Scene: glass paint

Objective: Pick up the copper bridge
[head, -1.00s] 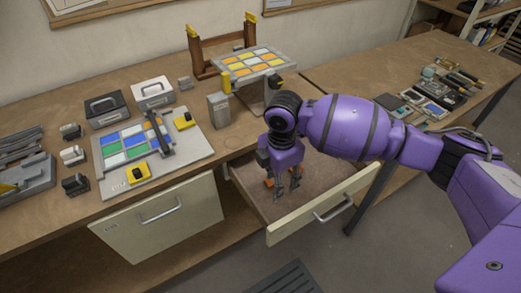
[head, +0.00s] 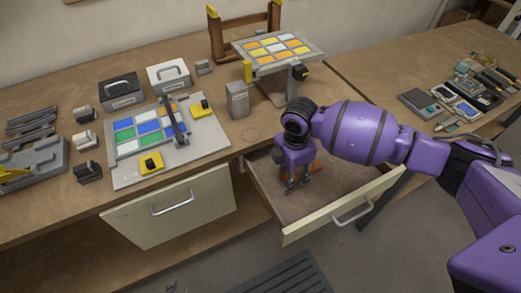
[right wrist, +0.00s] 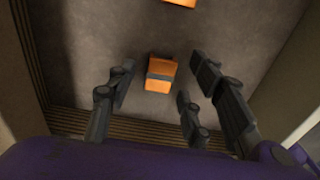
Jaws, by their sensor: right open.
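Two orange pieces lie on the floor of the open drawer. In the right wrist view, one orange block with a grey band (right wrist: 160,75) lies between my spread fingers, not gripped. The other orange piece (right wrist: 180,2) is cut off by the top edge. In the head view an orange piece (head: 317,167) shows just right of my gripper; the other is hidden behind the gripper. I cannot tell for certain which is the copper bridge. My right gripper (head: 297,184) is open and points down inside the drawer. It also shows in the right wrist view (right wrist: 160,72). My left gripper is not in view.
The drawer's front wall (head: 340,208) and side walls surround my right gripper. Above stands a raised stand with coloured tiles (head: 278,46) and a grey box (head: 237,100). A grey panel with coloured tiles (head: 205,150) lies on the bench at left.

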